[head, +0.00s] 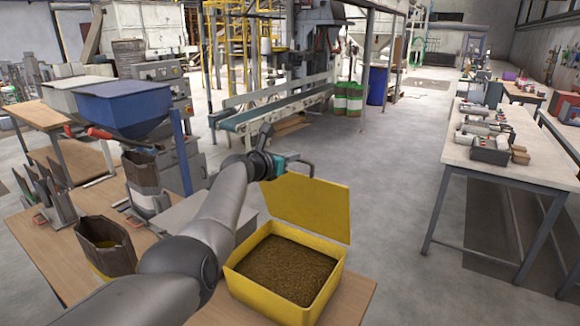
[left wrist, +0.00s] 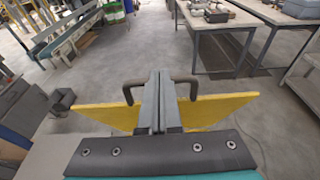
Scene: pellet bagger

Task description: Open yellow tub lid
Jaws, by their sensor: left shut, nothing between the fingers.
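The yellow tub (head: 283,277) stands on the wooden table, filled with brown pellets (head: 286,268). Its yellow lid (head: 307,208) stands up, tilted open at the tub's far side. My left gripper (head: 308,168) is at the lid's upper edge. In the left wrist view the gripper (left wrist: 159,75) is shut with nothing between its fingers. The dark lid handle (left wrist: 183,82) shows on both sides of the fingers, in front of the lid (left wrist: 222,108). I cannot tell whether the fingers touch the handle. My right gripper is not in view.
A brown bag (head: 105,245) with pellets stands on the wooden table (head: 352,300) left of the tub. A blue hopper (head: 122,105) stands behind it. A workbench (head: 500,165) with tools is at the right. The floor between is clear.

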